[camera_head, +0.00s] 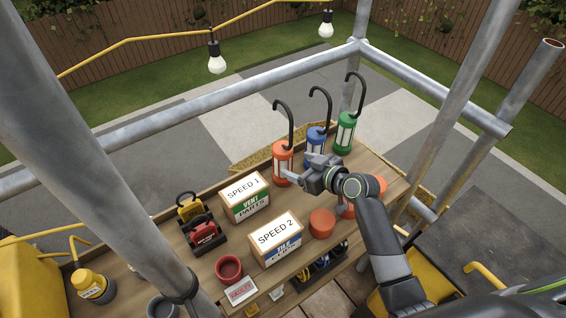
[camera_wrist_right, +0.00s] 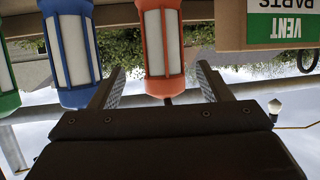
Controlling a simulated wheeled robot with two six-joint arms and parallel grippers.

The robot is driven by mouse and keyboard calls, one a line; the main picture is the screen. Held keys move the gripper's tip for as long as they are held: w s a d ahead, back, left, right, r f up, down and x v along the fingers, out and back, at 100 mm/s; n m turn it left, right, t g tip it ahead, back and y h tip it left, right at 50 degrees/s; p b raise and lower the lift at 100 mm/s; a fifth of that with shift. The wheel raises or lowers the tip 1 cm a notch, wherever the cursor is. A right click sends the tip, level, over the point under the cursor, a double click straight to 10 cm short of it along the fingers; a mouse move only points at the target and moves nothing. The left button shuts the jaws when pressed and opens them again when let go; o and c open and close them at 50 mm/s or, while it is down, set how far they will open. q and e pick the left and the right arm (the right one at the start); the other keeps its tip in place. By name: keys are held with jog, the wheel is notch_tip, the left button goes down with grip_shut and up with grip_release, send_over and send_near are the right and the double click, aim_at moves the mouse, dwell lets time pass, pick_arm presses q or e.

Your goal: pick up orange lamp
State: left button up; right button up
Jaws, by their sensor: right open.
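The orange lamp (camera_head: 283,150) with a pale cylinder and a black hook stands at the back edge of the wooden bench. In the right wrist view, which is upside down, the orange lamp (camera_wrist_right: 160,45) shows between my open fingers. My right gripper (camera_head: 299,170) reaches it from the right and is open and empty. Its fingers also show in the wrist view (camera_wrist_right: 157,85), one on either side of the lamp; contact is not visible. My left gripper is not in view.
A blue lamp (camera_head: 316,147) and a green lamp (camera_head: 344,134) stand right of the orange one. The SPEED 1 box (camera_head: 245,196) is close on the left, with the SPEED 2 box (camera_head: 275,238) nearer. Scaffold pipes (camera_head: 215,112) run behind the bench.

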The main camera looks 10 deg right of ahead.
aim_at(289, 161)
jog(key=shift+x, duration=0.9)
jog(key=shift+w+a+p, duration=0.3)
jog(key=shift+w+p, duration=0.05)
jog(key=x, duration=0.3)
jog(key=shift+a+p, duration=0.15)
jog(key=shift+p, duration=0.25)
jog(key=shift+w+a+f, duration=0.25)
jog(key=shift+w+f, duration=0.05)
jog(key=shift+w, duration=0.15)
jog(key=c, duration=1.3)
jog(key=shift+r, duration=0.1)
jog(key=shift+c, duration=0.9)
jog(key=shift+r, duration=0.15)
